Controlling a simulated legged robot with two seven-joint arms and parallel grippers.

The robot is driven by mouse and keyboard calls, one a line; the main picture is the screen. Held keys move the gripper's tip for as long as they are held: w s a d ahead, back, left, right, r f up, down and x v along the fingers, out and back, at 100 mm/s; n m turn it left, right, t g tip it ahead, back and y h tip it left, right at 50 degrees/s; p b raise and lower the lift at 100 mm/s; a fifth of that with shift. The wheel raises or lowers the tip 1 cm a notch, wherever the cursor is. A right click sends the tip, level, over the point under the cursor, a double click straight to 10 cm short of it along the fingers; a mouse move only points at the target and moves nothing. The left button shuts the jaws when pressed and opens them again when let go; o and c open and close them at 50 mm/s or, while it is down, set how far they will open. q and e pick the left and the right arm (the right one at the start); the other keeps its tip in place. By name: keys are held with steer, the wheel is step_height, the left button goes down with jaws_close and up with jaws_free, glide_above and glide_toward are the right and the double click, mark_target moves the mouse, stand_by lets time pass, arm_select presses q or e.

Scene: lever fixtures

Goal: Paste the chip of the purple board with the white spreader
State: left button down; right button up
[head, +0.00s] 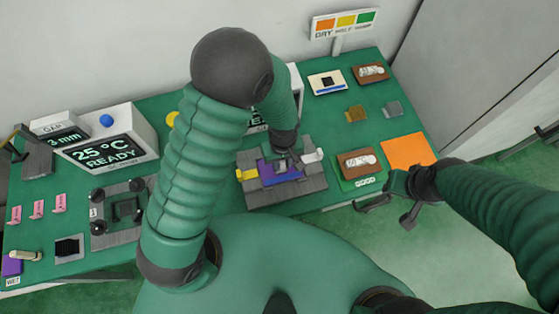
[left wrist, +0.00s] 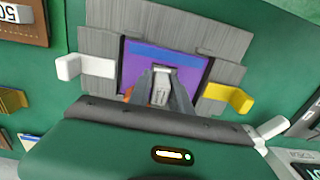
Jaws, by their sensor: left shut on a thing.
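The purple board (head: 266,178) lies in a grey fixture (head: 300,192) with a yellow lever (head: 246,174) on its left and a white lever (head: 312,156) on its right. In the left wrist view the purple board (left wrist: 195,62) lies beyond my fingers. My left gripper (head: 281,160) is over the board, pointing down. In the left wrist view its fingers (left wrist: 160,90) are shut on a small pale thing, which looks like the white spreader (left wrist: 160,83). The chip is hidden beneath the fingers. I cannot tell whether the spreader touches it. My right gripper (head: 388,209) is open and empty off the table's front edge.
A brown block with a white label (head: 357,162) sits right of the fixture, beside an orange mat (head: 408,151). Brass (head: 356,113) and grey (head: 392,108) blocks lie behind. A display reading 25 °C READY (head: 104,150) and a dark-post fixture (head: 122,210) stand left.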

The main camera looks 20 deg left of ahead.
arm_select(q)
steer(key=shift+d, duration=0.25)
steer(key=shift+s+a+p, duration=0.3)
steer(key=shift+s+a, duration=0.1)
steer(key=shift+s, duration=0.2)
steer(key=shift+w+a, duration=0.1)
steer(key=shift+w, duration=0.85)
steer(key=shift+s+a, duration=0.1)
steer(key=shift+s, duration=0.2)
steer(key=shift+s+a+p, duration=0.25)
steer(key=shift+a+p, duration=0.05)
steer(key=shift+w+d, duration=0.15)
steer(key=shift+d, duration=0.8)
steer(key=shift+s+a, duration=0.5)
steer(key=shift+a, duration=0.3)
steer(key=shift+w+d+p, duration=0.3)
steer(key=shift+w, duration=0.1)
arm_select(e)
steer(key=shift+a+r, duration=0.1)
steer(key=shift+r, duration=0.85)
steer(key=shift+r, duration=0.1)
